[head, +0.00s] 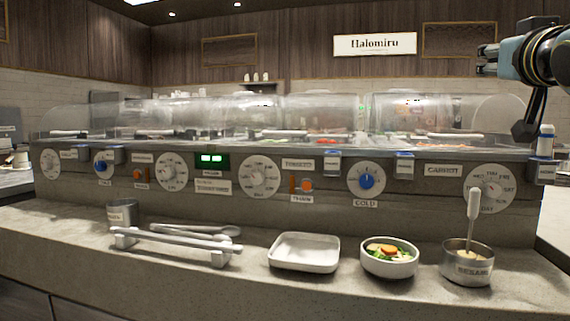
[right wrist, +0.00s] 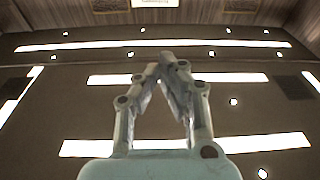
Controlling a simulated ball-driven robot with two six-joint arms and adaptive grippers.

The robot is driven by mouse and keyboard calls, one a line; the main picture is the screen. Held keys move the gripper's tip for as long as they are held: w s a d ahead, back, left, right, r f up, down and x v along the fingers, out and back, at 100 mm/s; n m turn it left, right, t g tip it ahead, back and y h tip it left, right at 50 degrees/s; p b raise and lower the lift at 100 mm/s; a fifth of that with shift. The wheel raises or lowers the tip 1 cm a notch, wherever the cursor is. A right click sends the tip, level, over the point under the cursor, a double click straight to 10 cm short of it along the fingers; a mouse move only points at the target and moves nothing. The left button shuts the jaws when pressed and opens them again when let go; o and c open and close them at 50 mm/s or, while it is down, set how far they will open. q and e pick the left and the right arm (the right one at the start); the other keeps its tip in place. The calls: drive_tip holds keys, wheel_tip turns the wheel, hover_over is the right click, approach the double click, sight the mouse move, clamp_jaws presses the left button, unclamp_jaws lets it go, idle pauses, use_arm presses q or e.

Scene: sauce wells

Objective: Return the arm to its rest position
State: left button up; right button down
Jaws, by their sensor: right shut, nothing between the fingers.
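My right gripper (right wrist: 167,70) shows in the right wrist view with its fingertips together and nothing between them, pointing up at the ceiling and its light strips. In the head view my right arm is raised at the upper right, with the gripper (head: 487,60) only partly visible at its left end, well above the counter and clear of the glass covers. My left gripper is in neither view.
The counter holds tongs on a rack (head: 175,246), a white square tray (head: 304,254), a bowl of salad (head: 389,258) and a sesame pot (head: 467,268) with a utensil standing in it. Behind is a panel of dials under clear covers (head: 320,112). A white-capped bottle (head: 546,140) stands below my right arm.

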drive_tip(key=s+a+f+n+g+y, duration=0.1)
drive_tip(key=s+f+g, duration=0.25)
drive_tip(key=f, duration=0.95)
drive_tip(key=s+a+f+n+g+y, duration=0.1)
drive_tip(key=s+f+g, duration=0.25)
drive_tip(key=f, duration=1.05)
drive_tip(key=s+a+f+g+y, duration=0.1)
drive_tip(key=s+f+g, duration=0.2)
drive_tip(key=s+f, duration=0.55)
drive_tip(key=s+a+f+n+g, duration=0.15)
drive_tip(key=s+f+g, duration=0.35)
drive_tip(key=s, duration=0.7)
drive_tip(key=s+a+f+g+y, duration=0.1)
drive_tip(key=s+a+f+g, duration=0.1)
drive_tip(key=s+f, duration=0.7)
drive_tip(key=s+d+f+p, duration=0.1)
drive_tip(key=s+f, duration=0.1)
drive_tip(key=f, duration=1)
drive_tip(key=s+d+f, duration=0.1)
drive_tip(key=d+f, duration=0.1)
drive_tip(key=f, duration=0.9)
drive_tip(key=s+f+g, duration=0.1)
drive_tip(key=s+f, duration=0.6)
drive_tip(key=s, duration=0.2)
drive_tip(key=s+f+g+p, duration=0.1)
drive_tip(key=s+f, duration=0.6)
drive_tip(key=s, duration=0.2)
drive_tip(key=shift+s+d+f+m+h, duration=0.15)
drive_tip(key=shift+s+d+m+h, duration=0.2)
drive_tip(key=shift+d+m, duration=0.1)
